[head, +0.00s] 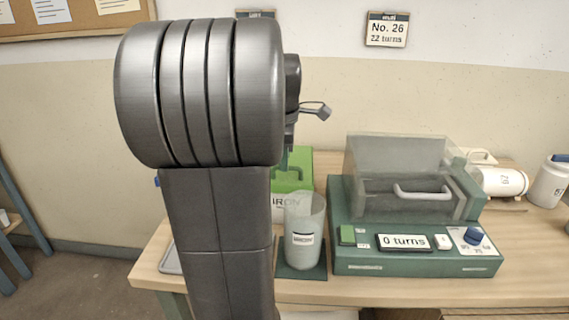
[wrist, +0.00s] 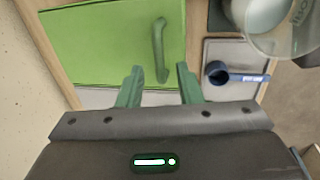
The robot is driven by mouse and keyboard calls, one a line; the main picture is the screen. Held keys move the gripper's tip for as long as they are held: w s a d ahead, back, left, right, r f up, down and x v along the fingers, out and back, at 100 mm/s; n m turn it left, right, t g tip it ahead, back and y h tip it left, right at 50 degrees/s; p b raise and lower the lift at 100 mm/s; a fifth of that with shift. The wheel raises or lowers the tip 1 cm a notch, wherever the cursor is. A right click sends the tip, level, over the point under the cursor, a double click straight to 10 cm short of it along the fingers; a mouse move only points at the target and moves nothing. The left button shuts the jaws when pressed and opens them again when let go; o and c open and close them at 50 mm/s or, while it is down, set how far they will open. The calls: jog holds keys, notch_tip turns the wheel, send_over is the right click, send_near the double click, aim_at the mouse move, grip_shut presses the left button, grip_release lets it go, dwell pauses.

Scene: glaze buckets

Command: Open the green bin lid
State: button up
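The green bin lid (head: 304,164) lies shut on a white bin marked IRON (head: 284,206), partly hidden behind my arm in the head view. In the wrist view the lid (wrist: 95,45) fills the upper left, with a raised green handle (wrist: 159,45) near its right side. My gripper (wrist: 160,69) is open, its two green fingers apart on either side of the handle's near end. Nothing is clearly held, and whether a finger touches the handle cannot be told.
A clear cup (head: 304,230) stands on a dark green pad right in front of the bin. A green machine (head: 410,262) with a clear cover and "0 turns" display stands to the right. A blue-handled scoop (wrist: 236,76) lies on a grey tray (wrist: 228,54).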

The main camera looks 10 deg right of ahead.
jog(key=shift+w+f, duration=0.1)
jog(key=shift+f, duration=0.6)
grip_shut()
